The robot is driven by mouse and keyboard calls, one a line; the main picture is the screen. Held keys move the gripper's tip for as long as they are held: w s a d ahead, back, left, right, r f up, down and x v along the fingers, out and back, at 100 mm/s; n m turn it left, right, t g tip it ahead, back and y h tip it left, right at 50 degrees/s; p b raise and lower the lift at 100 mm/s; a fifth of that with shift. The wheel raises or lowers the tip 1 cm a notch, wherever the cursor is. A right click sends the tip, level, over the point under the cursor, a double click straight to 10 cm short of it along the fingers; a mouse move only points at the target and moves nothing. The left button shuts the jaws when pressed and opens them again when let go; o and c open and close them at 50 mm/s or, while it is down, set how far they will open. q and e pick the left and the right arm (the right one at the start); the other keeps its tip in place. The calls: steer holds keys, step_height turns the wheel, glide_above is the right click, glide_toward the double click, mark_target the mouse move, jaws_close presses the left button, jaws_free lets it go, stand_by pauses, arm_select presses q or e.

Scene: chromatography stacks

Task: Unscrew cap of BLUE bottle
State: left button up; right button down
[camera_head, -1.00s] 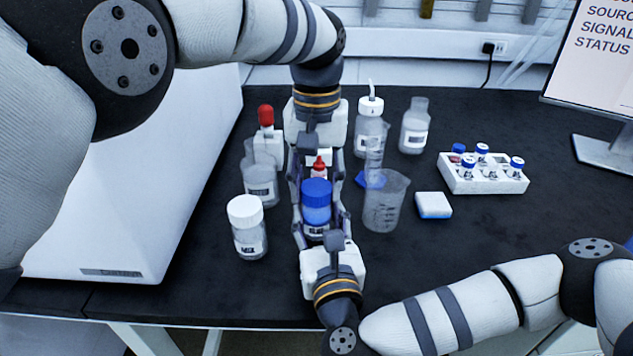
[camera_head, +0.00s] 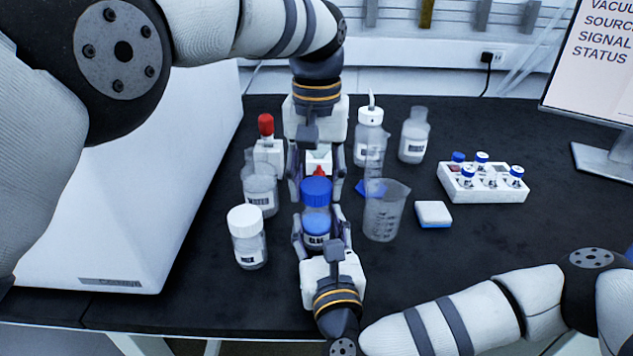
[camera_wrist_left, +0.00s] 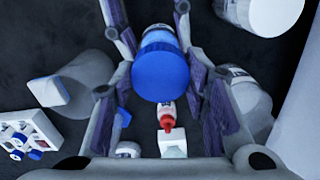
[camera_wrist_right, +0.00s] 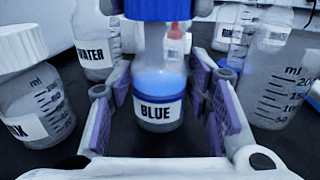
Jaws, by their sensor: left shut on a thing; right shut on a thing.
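The BLUE bottle (camera_head: 316,233) stands upright with blue liquid inside; its label reads BLUE in the right wrist view (camera_wrist_right: 158,112). Its blue cap (camera_head: 316,191) sits on top and also shows in the left wrist view (camera_wrist_left: 161,72). My left gripper (camera_head: 317,186) comes from the far side, its fingers either side of the cap, shut on it. My right gripper (camera_head: 319,232) comes from the near side, its fingers either side of the bottle body, shut on it. Exact finger contact is hard to see.
A white-capped bottle (camera_head: 247,238) and a clear bottle (camera_head: 260,190) stand close on the left. A beaker (camera_head: 384,212) stands close on the right. A vial rack (camera_head: 484,187) and a white-blue block (camera_head: 433,214) lie further right. A red-topped dropper bottle (camera_head: 267,148) is behind.

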mark_target(317, 185)
arm_select(q)
step_height(317, 185, up, 4)
steer(key=shift+r, duration=0.1)
arm_select(e)
steer(key=c, duration=0.7)
jaws_free()
steer(key=shift+c, duration=0.2)
